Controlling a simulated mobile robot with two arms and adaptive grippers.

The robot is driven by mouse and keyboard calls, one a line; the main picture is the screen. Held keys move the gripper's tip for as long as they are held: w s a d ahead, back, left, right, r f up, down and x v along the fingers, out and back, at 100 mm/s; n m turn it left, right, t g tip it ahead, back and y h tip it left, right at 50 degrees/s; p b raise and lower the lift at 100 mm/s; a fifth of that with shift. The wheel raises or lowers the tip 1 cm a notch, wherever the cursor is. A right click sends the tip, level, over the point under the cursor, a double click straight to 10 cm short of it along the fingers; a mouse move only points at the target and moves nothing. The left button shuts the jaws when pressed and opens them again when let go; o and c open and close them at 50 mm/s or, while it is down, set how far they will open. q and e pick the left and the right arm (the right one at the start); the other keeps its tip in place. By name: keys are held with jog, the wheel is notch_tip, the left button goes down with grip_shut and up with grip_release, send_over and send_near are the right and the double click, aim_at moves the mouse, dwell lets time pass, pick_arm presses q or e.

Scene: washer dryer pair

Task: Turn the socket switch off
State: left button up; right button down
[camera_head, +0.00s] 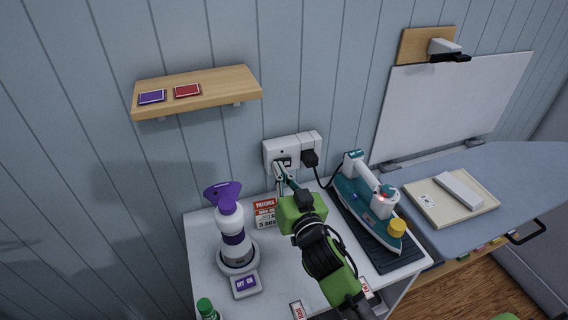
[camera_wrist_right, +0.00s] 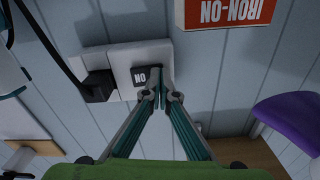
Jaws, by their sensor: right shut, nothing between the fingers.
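The white socket (camera_head: 271,148) is on the blue panelled wall above the small white table. A black plug (camera_head: 310,158) sits in its right part. In the right wrist view the socket plate (camera_wrist_right: 125,58) shows upside down, with a dark "ON" label (camera_wrist_right: 140,76) on the switch. My right gripper (camera_head: 279,167) is shut and empty, its fingertips at the switch's lower part. In the wrist view the fingertips (camera_wrist_right: 161,78) overlap the switch beside the "ON" label; whether they touch it I cannot tell. My left gripper is not in view.
A teal iron (camera_head: 365,205) stands on a dark mat right of my arm, its cord running to the plug. A red-and-white card (camera_head: 265,212) leans by the wall. A wooden shelf (camera_head: 215,88) is above.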

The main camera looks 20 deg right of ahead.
jog(key=s, duration=0.5)
jog(key=shift+p, duration=0.35)
jog(key=shift+s, duration=0.1)
jog(key=s, duration=1.2)
jog(key=shift+d, duration=0.3)
